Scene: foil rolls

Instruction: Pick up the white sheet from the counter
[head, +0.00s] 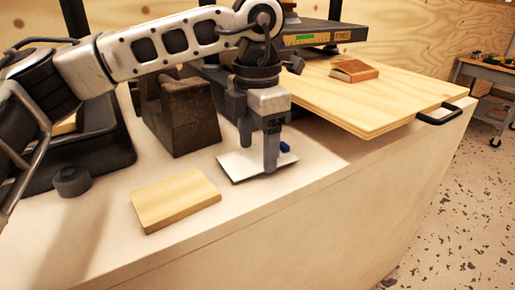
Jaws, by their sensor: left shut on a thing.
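The white sheet (238,166) is a small flat piece near the front edge of the counter (110,232). My left gripper (258,160) points straight down over it, and its fingers are shut on the sheet. One finger hides part of the sheet. The sheet looks slightly tilted; I cannot tell whether it is clear of the counter. My right gripper is not in view.
A wooden block (175,198) lies left of the sheet. A dark block-like object (180,115) stands behind it. A small blue thing (285,147) is at the sheet's right. A wooden board (385,92) with a handle overhangs at the right, carrying a small brown block (354,70).

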